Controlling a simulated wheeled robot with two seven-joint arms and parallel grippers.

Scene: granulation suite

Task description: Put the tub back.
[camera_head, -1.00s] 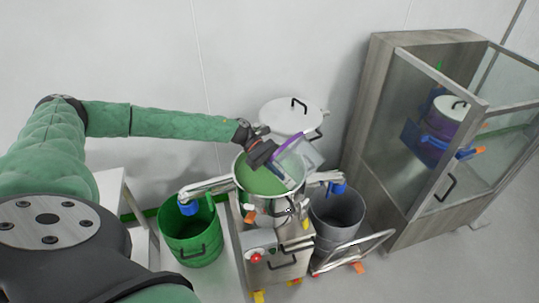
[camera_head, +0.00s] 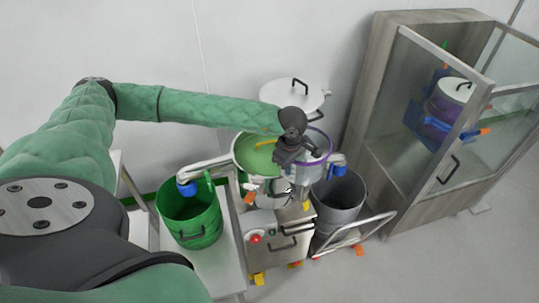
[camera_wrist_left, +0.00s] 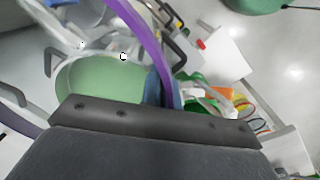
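The tub (camera_head: 318,156) is clear with a purple rim and hangs over the right part of the steel mixing bowl (camera_head: 240,167), looking roughly upright. My left gripper (camera_head: 289,160) is at the left side of its rim and appears shut on it; the fingertips are largely hidden. In the left wrist view the purple rim (camera_wrist_left: 150,42) runs down to the gripper edge. The bowl holds green material (camera_head: 256,156), which also shows in the left wrist view (camera_wrist_left: 100,82). My right gripper is out of view.
A white lid with a black handle (camera_head: 292,94) is behind the bowl. A green bin (camera_head: 192,222) stands left and a grey bin (camera_head: 340,197) right. A cabinet (camera_head: 378,165) with an open glass door stands at the right, holding a lidded purple container (camera_head: 440,108).

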